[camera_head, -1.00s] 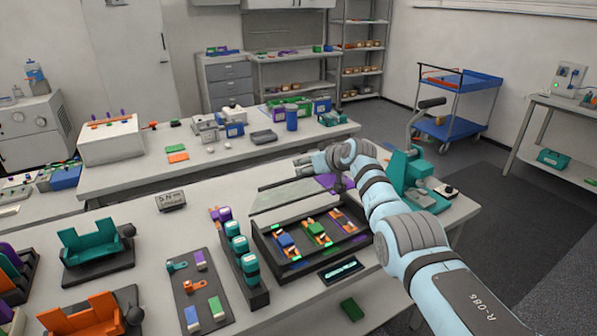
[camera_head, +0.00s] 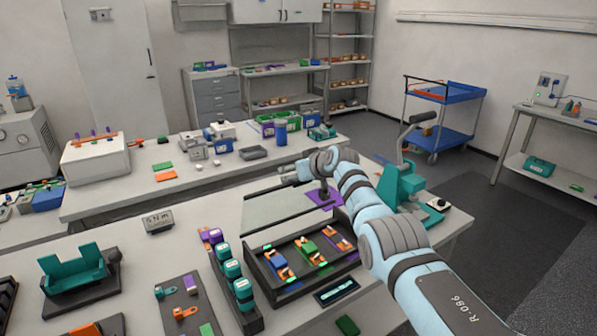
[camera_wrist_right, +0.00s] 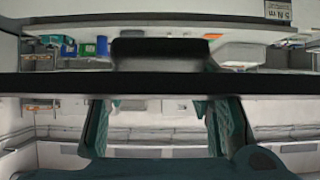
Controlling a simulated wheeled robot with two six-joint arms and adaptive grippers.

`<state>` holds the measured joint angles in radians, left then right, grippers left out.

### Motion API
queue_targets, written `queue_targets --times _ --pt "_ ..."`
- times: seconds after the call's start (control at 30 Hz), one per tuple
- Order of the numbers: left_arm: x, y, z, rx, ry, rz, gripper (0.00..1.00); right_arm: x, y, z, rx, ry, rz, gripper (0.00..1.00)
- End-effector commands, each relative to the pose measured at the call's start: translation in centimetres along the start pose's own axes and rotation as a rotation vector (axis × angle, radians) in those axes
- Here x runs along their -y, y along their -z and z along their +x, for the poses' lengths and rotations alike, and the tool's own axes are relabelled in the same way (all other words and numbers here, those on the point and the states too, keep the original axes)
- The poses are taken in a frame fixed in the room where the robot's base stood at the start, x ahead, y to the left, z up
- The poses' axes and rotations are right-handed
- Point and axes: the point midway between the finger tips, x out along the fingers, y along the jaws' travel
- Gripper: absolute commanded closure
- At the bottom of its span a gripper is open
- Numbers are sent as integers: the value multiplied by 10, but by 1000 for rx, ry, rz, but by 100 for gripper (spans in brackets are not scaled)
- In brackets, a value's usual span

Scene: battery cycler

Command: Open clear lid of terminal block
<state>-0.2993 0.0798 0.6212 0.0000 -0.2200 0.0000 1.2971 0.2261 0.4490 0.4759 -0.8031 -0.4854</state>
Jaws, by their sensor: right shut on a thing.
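The terminal block (camera_head: 262,284) is a black tray-like box on the front table, with blue, green and orange parts inside. Its clear lid (camera_head: 272,211) stands raised at the back of the box, and the inside is uncovered. My right gripper (camera_head: 286,180) is at the lid's upper edge, shut on it, with the fingertips small and partly hidden by the wrist. In the right wrist view, a dark bar (camera_wrist_right: 160,84) crosses in front of the gripper. My left gripper is not in view.
A stand of teal-capped cylinders (camera_head: 246,318) is left of the block. A teal press (camera_head: 400,183) stands on the right, close to my right arm. A small grey display (camera_head: 158,221) is behind left. Bare tabletop lies between the display and the lid.

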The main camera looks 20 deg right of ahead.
Motion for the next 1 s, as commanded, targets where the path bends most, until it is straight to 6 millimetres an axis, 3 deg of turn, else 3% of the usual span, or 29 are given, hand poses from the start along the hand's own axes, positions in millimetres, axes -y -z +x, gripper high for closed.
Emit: queue_targets --times 0.8,0.83,0.97,1.0 --pt "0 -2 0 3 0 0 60 1 -11 2 21 5 3 100" --pt "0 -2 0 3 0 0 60 1 -11 2 21 5 4 50" --pt "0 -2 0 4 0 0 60 0 -9 1 17 3 4 30" --pt "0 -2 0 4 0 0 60 -1 -9 1 16 2 5 30"
